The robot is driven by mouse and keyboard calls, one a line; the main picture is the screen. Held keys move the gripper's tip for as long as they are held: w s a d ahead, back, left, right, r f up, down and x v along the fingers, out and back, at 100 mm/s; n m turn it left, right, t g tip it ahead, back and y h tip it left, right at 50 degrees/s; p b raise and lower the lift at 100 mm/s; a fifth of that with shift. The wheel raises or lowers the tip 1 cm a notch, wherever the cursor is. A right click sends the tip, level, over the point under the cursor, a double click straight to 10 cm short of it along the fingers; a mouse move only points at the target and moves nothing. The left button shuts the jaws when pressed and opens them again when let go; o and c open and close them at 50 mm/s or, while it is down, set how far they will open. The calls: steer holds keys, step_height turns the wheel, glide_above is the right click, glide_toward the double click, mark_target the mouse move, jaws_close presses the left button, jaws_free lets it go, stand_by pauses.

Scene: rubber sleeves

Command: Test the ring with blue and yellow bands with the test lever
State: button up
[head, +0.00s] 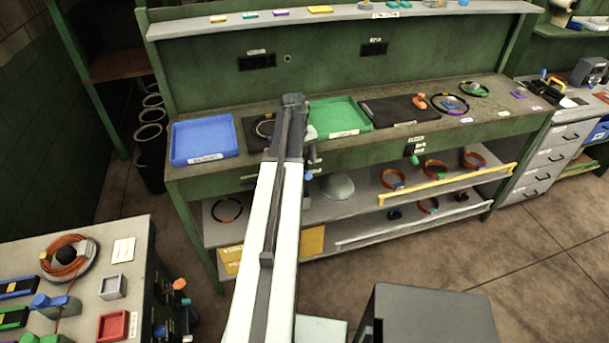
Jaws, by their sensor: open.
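My arm reaches up the middle of the head view to the green bench. My gripper (311,153) hangs by the bench's front edge, small and partly behind the arm; it is open, with nothing seen in it. A ring (265,128) lies on a dark pad left of the arm, partly hidden by it; its band colours are too small to tell. I cannot tell which ring has blue and yellow bands. A green-knobbed part (414,160) on the bench front may be the test lever.
A blue tray (203,158) and a green tray (350,128) stand on the bench either side of the arm. Orange-brown rings (435,169) rest on the shelf below, behind a yellow rail (445,188). Another table (130,235) stands at left front. Floor at right is clear.

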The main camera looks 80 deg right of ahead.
mark_target(307, 171)
steer(key=f+b, duration=0.5)
steer(key=s+f+b, duration=0.1)
steer(key=f+b, duration=0.2)
steer(key=shift+d, duration=0.25)
steer(key=shift+r, duration=0.1)
jaws_close()
stand_by(0.9)
